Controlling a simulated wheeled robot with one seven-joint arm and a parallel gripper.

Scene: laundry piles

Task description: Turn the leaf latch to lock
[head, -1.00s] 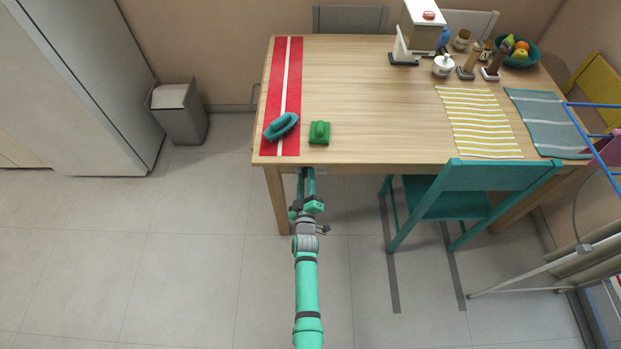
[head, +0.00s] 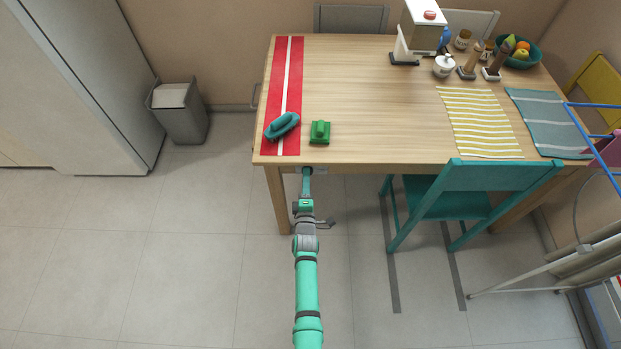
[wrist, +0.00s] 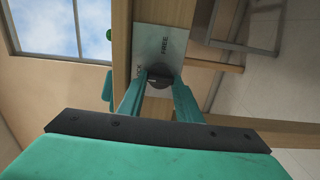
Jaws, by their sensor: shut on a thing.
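The leaf latch is a dark knob (wrist: 160,73) on a pale plate (wrist: 163,48) fixed at the table's front edge. The plate reads FREE on one side; on the other a partly hidden word ends in CK. My gripper (wrist: 160,84) has its two teal fingers on either side of the knob, shut on it. The knob is largely hidden between the fingers, so I cannot tell which word it points to. In the head view my gripper (head: 307,172) reaches the table's front edge near the left leg, and the knob itself is not visible there.
The wooden table (head: 390,120) carries a red runner (head: 275,88), a teal hat-like item (head: 282,126) and a green item (head: 320,132) above the latch. A teal chair (head: 450,195) stands to the right. A grey bin (head: 182,122) stands left. Floor left of my arm is clear.

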